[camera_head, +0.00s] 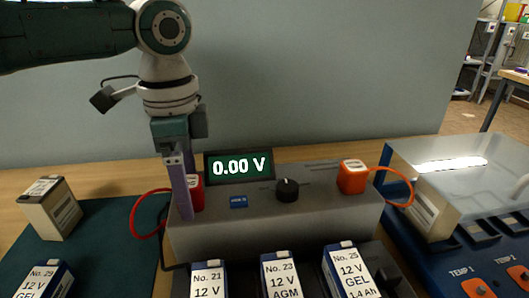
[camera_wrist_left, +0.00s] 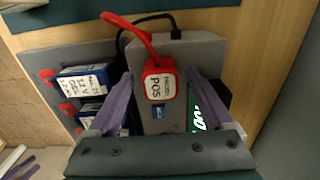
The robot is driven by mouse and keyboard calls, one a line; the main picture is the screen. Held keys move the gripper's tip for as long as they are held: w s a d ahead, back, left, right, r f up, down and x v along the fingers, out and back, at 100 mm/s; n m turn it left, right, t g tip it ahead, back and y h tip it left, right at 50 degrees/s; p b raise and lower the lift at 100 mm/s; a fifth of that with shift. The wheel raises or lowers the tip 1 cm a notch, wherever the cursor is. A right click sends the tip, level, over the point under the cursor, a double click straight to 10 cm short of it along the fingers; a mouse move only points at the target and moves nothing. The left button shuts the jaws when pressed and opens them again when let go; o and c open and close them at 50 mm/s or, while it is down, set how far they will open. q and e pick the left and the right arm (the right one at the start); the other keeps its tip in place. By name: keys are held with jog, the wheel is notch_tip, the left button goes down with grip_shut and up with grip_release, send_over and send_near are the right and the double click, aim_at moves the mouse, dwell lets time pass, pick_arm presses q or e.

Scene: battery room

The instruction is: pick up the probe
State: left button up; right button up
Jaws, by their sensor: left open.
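The red probe (camera_head: 196,190), with a red cable, stands at the left end of the grey meter box (camera_head: 215,240), partly hidden by a finger of my left gripper (camera_head: 182,205). In the left wrist view the probe (camera_wrist_left: 160,80) shows a white label ending in "POS". It lies between the two spread purple fingers of my left gripper (camera_wrist_left: 161,88), with a visible gap on each side. An orange probe (camera_head: 352,177) with an orange cable stands at the right end of the box. My right gripper is not in view.
A screen (camera_head: 238,167) reads 0.00 V beside a black knob (camera_head: 287,190). Several labelled batteries (camera_head: 280,275) stand in front of the meter. A pale battery (camera_head: 48,208) is at left on a dark mat (camera_head: 112,240). A clear-covered blue unit (camera_head: 450,170) stands at right.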

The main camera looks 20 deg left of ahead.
pick_arm(q)
jog(key=shift+c, duration=0.3)
grip_shut()
dwell(0.5)
